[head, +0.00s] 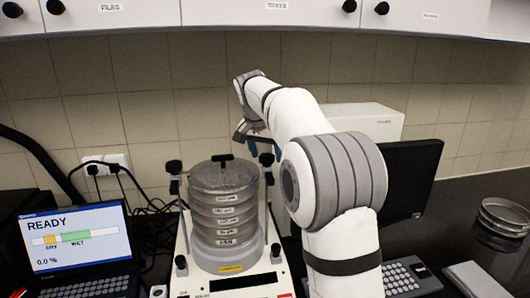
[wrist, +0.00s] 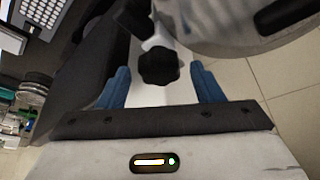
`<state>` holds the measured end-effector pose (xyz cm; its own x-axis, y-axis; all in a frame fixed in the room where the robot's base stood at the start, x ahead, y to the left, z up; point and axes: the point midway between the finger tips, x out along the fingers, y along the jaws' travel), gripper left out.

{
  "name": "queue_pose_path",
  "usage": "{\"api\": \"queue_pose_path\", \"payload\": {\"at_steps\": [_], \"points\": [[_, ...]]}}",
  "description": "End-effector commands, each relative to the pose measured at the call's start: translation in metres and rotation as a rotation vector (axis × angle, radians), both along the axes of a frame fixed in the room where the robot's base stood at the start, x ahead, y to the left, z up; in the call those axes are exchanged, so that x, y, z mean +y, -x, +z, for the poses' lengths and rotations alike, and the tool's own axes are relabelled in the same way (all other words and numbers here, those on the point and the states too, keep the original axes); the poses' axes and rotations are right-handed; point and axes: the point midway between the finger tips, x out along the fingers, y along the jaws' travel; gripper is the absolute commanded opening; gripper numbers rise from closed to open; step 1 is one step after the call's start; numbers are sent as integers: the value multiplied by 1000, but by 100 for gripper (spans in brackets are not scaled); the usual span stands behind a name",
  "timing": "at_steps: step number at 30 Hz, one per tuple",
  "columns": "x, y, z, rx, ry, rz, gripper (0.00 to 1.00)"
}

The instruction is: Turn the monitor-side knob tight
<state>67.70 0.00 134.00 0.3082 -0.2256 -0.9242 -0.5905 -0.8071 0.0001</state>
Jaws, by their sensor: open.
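The sieve shaker (head: 226,255) carries a stack of round sieves (head: 225,212) between two rods topped with black knobs. The monitor-side knob (head: 266,159) is on the right rod, just below my gripper (head: 264,149). In the wrist view this black lobed knob (wrist: 158,66) lies between the blue fingertips of my gripper (wrist: 163,76), with a gap on both sides. The gripper is open and points down over it. The left knob (head: 174,167) is on the other rod. How tight either knob is cannot be seen.
The dark monitor (head: 412,180) stands right of my arm, with a keyboard (head: 405,277) before it. A laptop (head: 82,240) reading READY is at the left. The stack's lid (wrist: 215,22) is close beside the right finger. Round sieves (head: 503,217) lie far right.

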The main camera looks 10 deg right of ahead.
Motion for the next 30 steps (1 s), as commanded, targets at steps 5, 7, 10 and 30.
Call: {"api": "queue_pose_path", "payload": {"at_steps": [5, 7, 10, 30], "points": [[-1, -1, -4, -1, 0, 1, 60], [-1, -1, -4, -1, 0, 1, 60], [-1, -1, -4, -1, 0, 1, 58], [0, -1, -4, -1, 1, 8, 15]]}}
